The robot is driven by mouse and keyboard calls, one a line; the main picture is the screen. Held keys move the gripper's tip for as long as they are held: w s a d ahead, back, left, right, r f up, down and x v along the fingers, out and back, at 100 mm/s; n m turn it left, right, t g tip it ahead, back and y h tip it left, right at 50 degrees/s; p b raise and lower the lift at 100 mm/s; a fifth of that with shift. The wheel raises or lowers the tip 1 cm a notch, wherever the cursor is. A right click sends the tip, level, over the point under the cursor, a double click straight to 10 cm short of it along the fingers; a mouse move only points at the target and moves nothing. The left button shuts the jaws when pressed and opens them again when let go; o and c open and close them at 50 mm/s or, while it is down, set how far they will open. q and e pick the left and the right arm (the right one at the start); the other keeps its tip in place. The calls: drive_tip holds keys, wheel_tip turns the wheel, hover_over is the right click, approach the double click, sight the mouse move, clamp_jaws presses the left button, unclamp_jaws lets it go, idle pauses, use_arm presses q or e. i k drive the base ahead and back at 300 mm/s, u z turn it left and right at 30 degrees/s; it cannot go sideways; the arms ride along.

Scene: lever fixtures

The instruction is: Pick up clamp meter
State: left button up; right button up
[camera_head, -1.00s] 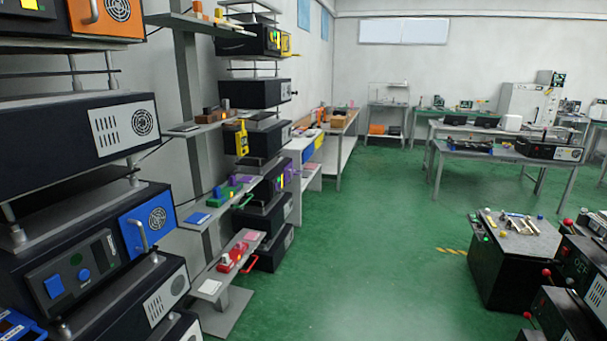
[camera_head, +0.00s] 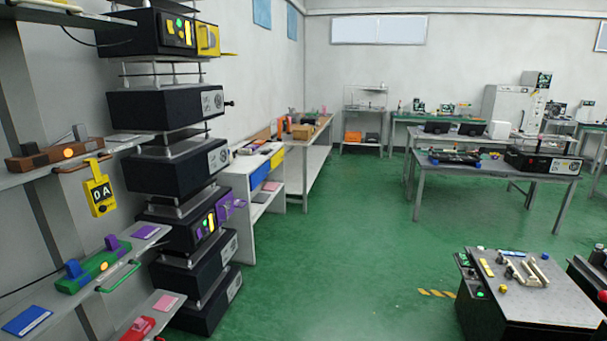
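A yellow clamp meter (camera_head: 100,192) with a dark display reading "0 A" hangs at the left. Its jaw is at the handle in front of the upper left shelf (camera_head: 120,144); I cannot tell whether the jaw closes around the handle. Neither of my grippers is in view.
A brown lever fixture (camera_head: 55,153) sits on the upper left shelf. A green fixture (camera_head: 92,268) with blue and purple levers sits on the lower shelf, with a green handle in front. A stack of black units (camera_head: 170,166) stands behind. A black bench (camera_head: 530,300) is at right. Green floor (camera_head: 340,240) between is clear.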

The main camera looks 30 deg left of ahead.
sight(97, 191)
drive_tip(key=u, duration=0.05)
drive_tip(key=i, duration=2)
drive_tip(key=u, duration=1.3)
drive_tip(key=i, duration=1)
drive_tip(key=u, duration=1.05)
